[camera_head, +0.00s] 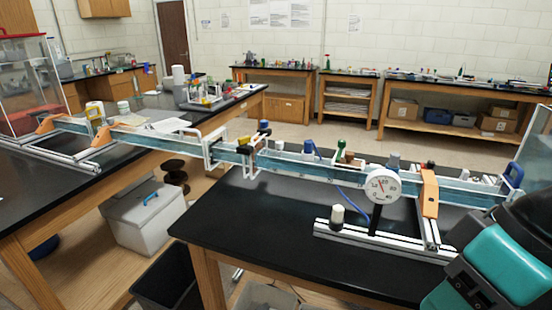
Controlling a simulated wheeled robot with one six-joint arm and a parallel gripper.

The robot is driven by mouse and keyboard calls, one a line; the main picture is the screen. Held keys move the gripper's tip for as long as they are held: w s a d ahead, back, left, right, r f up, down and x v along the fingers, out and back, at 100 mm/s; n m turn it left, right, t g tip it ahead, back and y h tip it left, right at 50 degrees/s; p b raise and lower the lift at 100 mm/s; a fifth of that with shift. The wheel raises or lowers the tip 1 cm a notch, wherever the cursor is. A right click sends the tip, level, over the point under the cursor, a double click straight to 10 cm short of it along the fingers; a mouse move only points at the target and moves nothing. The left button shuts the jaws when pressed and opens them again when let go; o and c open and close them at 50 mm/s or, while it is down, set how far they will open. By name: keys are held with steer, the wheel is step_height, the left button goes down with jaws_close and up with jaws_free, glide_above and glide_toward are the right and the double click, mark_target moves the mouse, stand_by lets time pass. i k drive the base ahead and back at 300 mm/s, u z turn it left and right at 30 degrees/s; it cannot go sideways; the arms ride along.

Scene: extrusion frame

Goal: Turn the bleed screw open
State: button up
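A long extrusion frame (215,150) with pale blue-grey rails spans the gap between two black benches. Several small fittings stand along it: a blue knob (308,147), a green-topped fitting (341,145), a grey cap (393,162) and a dark blue handle (514,174) at the right end. I cannot tell which of these is the bleed screw, or whether it is open. A round white dial gauge (382,186) with a red needle faces me. A teal and black part of my arm fills the lower right corner; my gripper's fingertips do not show.
A white base rail (345,235) with a cream-capped post (338,214) lies on the near black bench (260,225). A blue hose (357,212) runs beside the gauge. The bench's left part is clear.

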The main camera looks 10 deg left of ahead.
mark_target(278, 144)
steer(key=z, duration=0.1)
steer(key=k, duration=0.4)
steer(key=u, duration=1.1)
steer(key=i, duration=1.45)
steer(key=z, duration=0.8)
steer(key=i, duration=0.55)
steer(key=z, duration=0.55)
